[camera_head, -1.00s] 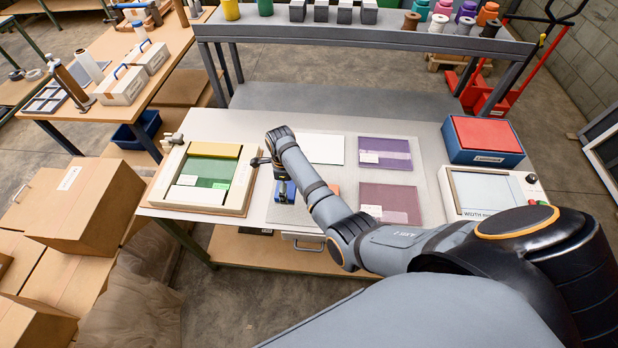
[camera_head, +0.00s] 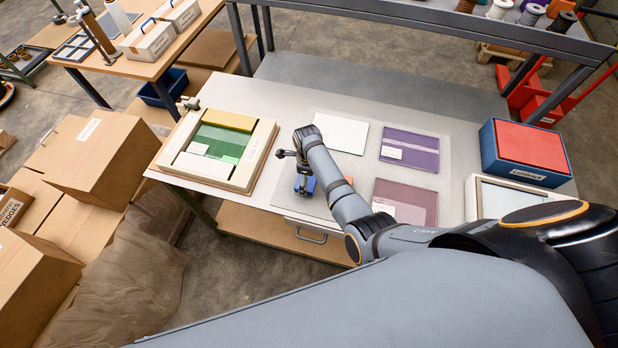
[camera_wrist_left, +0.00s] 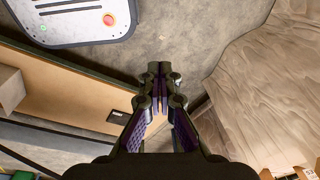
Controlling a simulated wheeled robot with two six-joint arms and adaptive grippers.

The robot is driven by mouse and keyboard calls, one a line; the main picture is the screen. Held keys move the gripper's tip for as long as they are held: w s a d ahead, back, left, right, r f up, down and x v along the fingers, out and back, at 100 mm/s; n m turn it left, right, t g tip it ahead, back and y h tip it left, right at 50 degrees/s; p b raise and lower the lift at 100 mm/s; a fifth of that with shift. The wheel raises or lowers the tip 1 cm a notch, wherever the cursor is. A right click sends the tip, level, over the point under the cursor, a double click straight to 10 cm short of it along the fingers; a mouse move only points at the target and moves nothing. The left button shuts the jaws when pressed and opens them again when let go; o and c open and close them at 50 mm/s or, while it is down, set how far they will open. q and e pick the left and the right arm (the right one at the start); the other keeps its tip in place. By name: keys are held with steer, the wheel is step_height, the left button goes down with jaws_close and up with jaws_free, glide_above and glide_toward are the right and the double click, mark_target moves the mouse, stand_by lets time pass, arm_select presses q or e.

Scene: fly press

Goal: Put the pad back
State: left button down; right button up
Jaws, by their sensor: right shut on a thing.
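A small blue block (camera_head: 306,187), which may be the pad, is at the left part of the grey mat on the table. My right gripper (camera_head: 303,176) is above it, mostly hidden behind my wrist, and is shut on what appears to be this block. I cannot tell whether the block touches the mat. An orange-red piece (camera_head: 349,180) shows partly behind my right forearm. My left gripper (camera_wrist_left: 159,72) shows only in the left wrist view, over the floor. Its fingertips are together with nothing visible between them.
A pale wooden frame with a green panel (camera_head: 256,160) stands left of my right gripper. A white sheet (camera_head: 341,133), a violet sheet (camera_head: 409,149) and a mauve sheet (camera_head: 407,200) lie right of it. A blue box with a red top (camera_head: 527,174) is farther right. Cartons (camera_head: 103,160) stand left of the table.

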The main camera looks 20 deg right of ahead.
steer(key=shift+a, duration=0.2)
steer(key=o, duration=1)
steer(key=shift+s+a, duration=0.1)
steer(key=shift+a, duration=0.1)
steer(key=shift+d+f, duration=0.1)
steer(key=shift+d, duration=0.15)
step_height(320, 180, up, 5)
steer(key=p, duration=0.4)
steer(key=shift+f, duration=0.15)
steer(key=shift+r+b, duration=0.5)
arm_select(q)
steer(key=a+r, duration=0.2)
steer(key=shift+s+r, duration=0.35)
steer(key=shift+r, duration=0.05)
arm_select(e)
step_height(320, 180, up, 7)
steer(key=shift+f, duration=0.15)
